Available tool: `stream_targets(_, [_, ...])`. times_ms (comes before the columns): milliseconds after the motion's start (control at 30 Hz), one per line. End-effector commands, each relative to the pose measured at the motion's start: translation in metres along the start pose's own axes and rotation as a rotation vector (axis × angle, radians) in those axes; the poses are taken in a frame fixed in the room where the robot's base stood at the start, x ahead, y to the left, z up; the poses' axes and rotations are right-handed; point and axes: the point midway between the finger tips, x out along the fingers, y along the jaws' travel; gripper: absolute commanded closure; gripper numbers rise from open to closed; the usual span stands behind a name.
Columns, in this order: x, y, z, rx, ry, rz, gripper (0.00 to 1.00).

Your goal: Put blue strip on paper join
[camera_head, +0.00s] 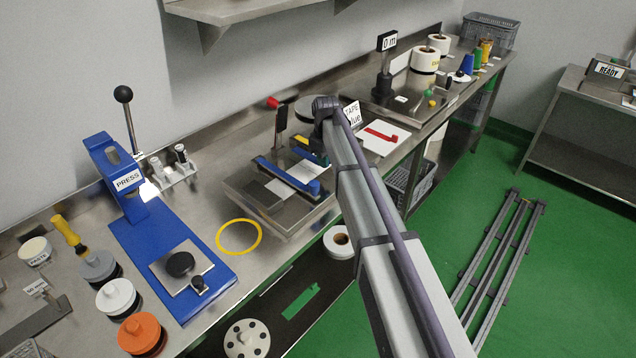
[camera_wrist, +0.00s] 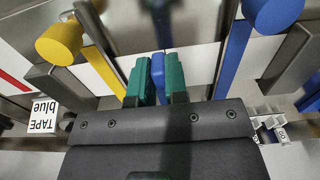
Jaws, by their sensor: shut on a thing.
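My gripper (camera_wrist: 161,66) is shut on a small blue strip (camera_wrist: 158,78), held between its green fingertips in the wrist view. White paper (camera_wrist: 200,52) lies beyond the fingertips, on a metal block between a yellow bar and a blue bar. In the head view the paper (camera_head: 303,172) shows on the block (camera_head: 240,185), below and left of my gripper's end. The arm hides part of the block. I cannot make out the paper's join or whether the strip touches the paper.
A blue bar with a round knob (camera_wrist: 270,12) and a yellow bar with a knob (camera_wrist: 60,44) flank my fingers. A "TAPE blue" sign (camera_wrist: 42,115) stands close by. A blue press (camera_head: 128,180) is at left. A red strip (camera_head: 380,135) lies on a white card at right.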

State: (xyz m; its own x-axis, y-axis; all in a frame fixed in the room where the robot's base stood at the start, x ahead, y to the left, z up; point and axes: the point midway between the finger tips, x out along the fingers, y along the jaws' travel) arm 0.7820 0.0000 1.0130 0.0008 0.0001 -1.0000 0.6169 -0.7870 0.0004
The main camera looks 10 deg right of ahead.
Motion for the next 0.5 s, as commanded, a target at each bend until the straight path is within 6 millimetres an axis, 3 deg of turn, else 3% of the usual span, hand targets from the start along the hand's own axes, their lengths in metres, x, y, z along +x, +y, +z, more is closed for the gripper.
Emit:
stream_targets(33, [0.02,0.0,0.0,0.0,0.0,0.0,1.0])
stream_targets(167, [0.018,0.0,0.0,0.0,0.0,0.0,1.0])
stream_targets(400, [0.058,0.0,0.0,0.0,0.0,0.0,1.0])
stream_targets(500, [0.054,0.0,0.0,0.0,0.0,0.0,1.0])
